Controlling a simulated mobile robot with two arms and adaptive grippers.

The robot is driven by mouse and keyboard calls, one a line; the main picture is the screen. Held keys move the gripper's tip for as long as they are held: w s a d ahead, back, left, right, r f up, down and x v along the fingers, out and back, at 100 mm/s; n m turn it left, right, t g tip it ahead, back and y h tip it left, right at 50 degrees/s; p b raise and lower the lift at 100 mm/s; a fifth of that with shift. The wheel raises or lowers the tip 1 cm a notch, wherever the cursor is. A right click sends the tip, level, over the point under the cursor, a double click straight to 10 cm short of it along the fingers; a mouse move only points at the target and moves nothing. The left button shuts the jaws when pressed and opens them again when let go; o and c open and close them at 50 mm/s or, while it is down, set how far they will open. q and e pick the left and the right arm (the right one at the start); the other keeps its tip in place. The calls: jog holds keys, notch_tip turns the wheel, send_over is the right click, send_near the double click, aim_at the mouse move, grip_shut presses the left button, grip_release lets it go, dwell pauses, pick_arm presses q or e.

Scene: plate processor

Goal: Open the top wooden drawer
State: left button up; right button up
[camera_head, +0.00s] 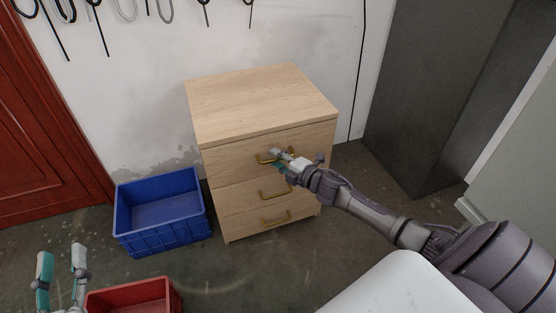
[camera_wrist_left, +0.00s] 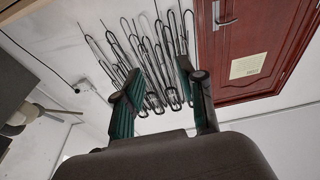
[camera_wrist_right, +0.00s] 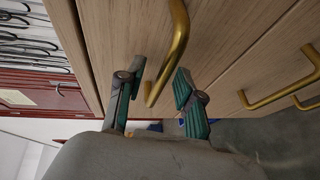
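The light wooden cabinet (camera_head: 262,103) has three drawers stacked in its front, each with a brass handle. The top wooden drawer (camera_head: 230,157) looks shut. Its handle (camera_head: 262,160) is partly hidden by my right gripper (camera_head: 280,160). In the right wrist view, the right fingers are open (camera_wrist_right: 160,77), with one finger on each side of the brass handle (camera_wrist_right: 180,42). I cannot tell whether they touch it. My left gripper (camera_head: 61,252) is open and empty at the lower left, away from the cabinet; its fingers also show in the left wrist view (camera_wrist_left: 157,83).
A blue crate (camera_head: 160,232) stands on the floor left of the cabinet. A red crate (camera_head: 178,296) stands in front, near my left gripper. A grey cabinet (camera_head: 420,95) stands to the right. A red door (camera_head: 45,120) is at the left. Floor before the drawers is clear.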

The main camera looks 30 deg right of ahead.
jog(key=shift+c, duration=0.3)
grip_shut()
jog(key=shift+s, duration=0.1)
